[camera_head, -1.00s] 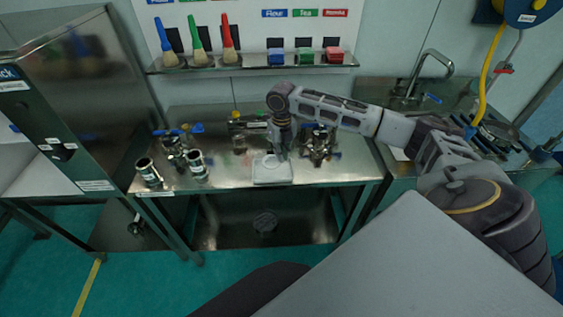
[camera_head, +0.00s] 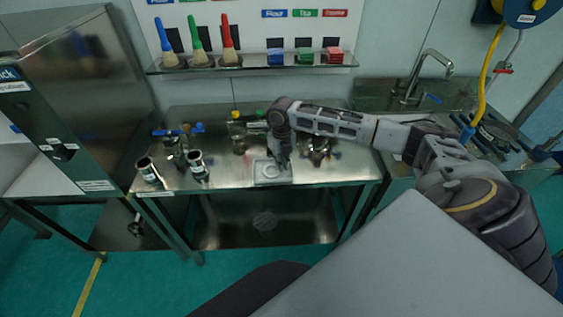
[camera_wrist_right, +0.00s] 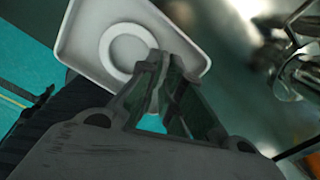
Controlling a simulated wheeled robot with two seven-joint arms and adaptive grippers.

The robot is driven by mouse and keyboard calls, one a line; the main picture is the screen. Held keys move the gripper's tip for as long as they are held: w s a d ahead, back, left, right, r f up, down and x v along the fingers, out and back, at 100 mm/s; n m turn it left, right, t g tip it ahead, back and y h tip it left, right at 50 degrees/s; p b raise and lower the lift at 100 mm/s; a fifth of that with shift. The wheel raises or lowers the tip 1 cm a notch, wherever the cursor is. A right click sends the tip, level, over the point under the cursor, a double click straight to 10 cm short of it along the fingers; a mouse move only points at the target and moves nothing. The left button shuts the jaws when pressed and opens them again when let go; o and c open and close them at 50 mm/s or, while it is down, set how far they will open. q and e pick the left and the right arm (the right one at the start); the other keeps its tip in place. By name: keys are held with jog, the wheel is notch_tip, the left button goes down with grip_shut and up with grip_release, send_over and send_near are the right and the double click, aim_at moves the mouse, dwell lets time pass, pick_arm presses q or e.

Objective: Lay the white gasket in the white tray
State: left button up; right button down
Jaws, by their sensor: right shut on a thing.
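The white tray (camera_head: 263,184) lies on the steel table. It fills the upper left of the right wrist view (camera_wrist_right: 73,42). The white gasket (camera_wrist_right: 104,48), a flat ring, is over the tray's floor, within its rim. My right gripper (camera_wrist_right: 165,64) is shut on the gasket's near right edge, its green-padded fingers reaching over the tray's edge. In the head view the right gripper (camera_head: 284,164) points down at the tray's right part. I cannot tell whether the gasket touches the tray floor. My left gripper is not in view.
Metal cylinders (camera_head: 198,166) and clamp fittings stand left of the tray. More metal fittings (camera_head: 319,150) stand close behind and right of it. A shelf (camera_head: 250,67) with brushes and coloured blocks hangs behind. The table front near the tray is clear.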

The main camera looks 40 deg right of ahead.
jog(key=c, duration=1.6)
grip_release()
jog(key=shift+f, duration=0.1)
notch_tip(320, 180, up, 12)
jog(key=b, duration=0.1)
